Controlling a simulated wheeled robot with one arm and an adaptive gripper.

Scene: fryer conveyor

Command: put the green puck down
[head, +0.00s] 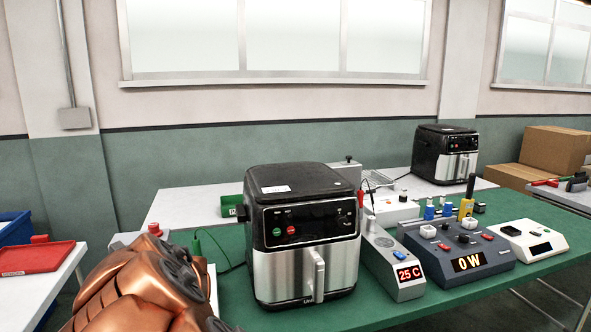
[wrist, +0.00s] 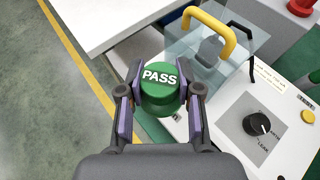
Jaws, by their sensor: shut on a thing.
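In the wrist view, the green puck (wrist: 160,86) has a flat top marked PASS in white letters. My gripper (wrist: 160,94) is shut on it, with one finger on each side. The puck's top faces the camera; its underside is hidden. It appears in front of a clear box (wrist: 205,70) with a yellow handle and a white panel; I cannot tell its height above them or whether it touches anything. In the head view, my copper arm fills the lower left, and neither the gripper nor the puck can be made out.
A white panel with a black knob (wrist: 257,124) and a yellow button (wrist: 308,117) lies right of the puck. Open floor (wrist: 50,110) is at left. An air fryer (head: 303,240) and a power meter (head: 462,250) stand on the green bench; a red tray (head: 36,258) is at far left.

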